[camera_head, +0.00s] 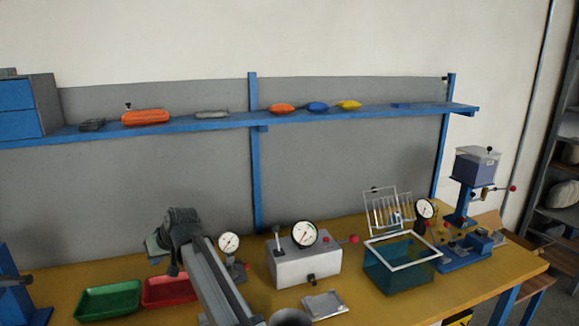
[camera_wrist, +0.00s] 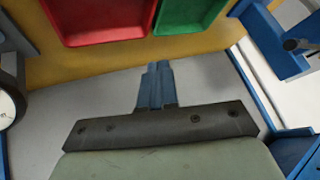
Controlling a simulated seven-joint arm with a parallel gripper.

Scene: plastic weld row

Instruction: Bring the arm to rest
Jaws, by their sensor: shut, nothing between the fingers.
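My arm rises from the bottom of the head view, with its dark wrist (camera_head: 180,228) bent over the yellow-brown bench (camera_head: 60,285). My gripper (camera_wrist: 157,68) shows in the wrist view with its two blue-grey fingers together and nothing between them. It is above a grey surface, apart from the red tray (camera_wrist: 98,38) and the green tray (camera_wrist: 165,30), which lie at the top of that view. In the head view the fingertips cannot be made out clearly.
A green tray (camera_head: 108,301) and a red tray (camera_head: 168,291) lie left of my arm. A grey box with a gauge (camera_head: 304,266), a metal plate (camera_head: 325,304) and a teal tank (camera_head: 400,276) stand to its right. A blue shelf (camera_head: 200,124) runs behind.

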